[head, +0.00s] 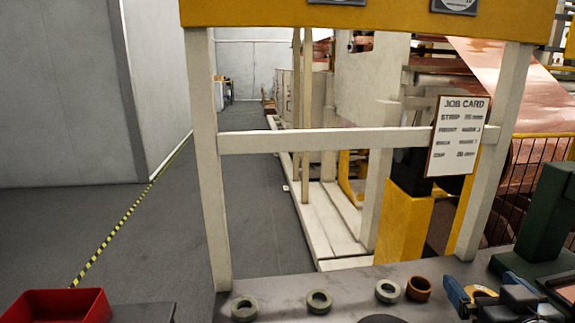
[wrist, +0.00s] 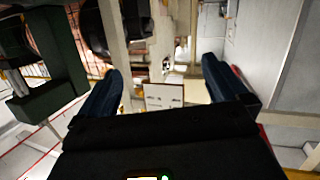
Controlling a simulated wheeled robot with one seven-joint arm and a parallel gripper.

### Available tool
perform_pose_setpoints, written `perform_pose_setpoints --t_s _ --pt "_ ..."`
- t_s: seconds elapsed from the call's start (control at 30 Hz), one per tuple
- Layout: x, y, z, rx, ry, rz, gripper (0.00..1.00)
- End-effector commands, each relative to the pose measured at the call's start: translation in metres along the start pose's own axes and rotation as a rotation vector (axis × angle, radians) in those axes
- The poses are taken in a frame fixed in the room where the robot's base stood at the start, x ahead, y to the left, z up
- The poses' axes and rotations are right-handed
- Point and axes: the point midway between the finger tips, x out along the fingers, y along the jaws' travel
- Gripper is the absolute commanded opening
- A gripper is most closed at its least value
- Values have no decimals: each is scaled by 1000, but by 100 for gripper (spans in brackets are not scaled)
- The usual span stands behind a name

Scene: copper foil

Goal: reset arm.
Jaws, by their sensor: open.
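My gripper (wrist: 162,68) shows in the wrist view with its two dark blue fingers spread wide apart. Nothing is held between them; the space shows only background, including a small pale card-like sheet. The black gripper body fills the lower middle of that view.
Rings, grey-green (head: 319,301) and a copper one (head: 419,288), lie on the grey bench (head: 345,292). A red bin (head: 62,306) is at bottom left. A cream frame (head: 208,160) carries a job card (head: 458,136). A green stand (head: 545,212) is at right. Floor at left is clear.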

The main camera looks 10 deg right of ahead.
Motion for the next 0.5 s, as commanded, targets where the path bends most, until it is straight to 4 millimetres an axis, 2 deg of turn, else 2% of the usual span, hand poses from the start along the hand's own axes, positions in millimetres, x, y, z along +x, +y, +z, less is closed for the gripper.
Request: perform_pose_setpoints --t_s 0.03,0.2,0.5 --pt "-15 -6 19 -8 -11 -10 100" --pt "-64 -24 63 -26 -17 -40 100" --pt "-163 -49 117 -32 -30 -109 100"
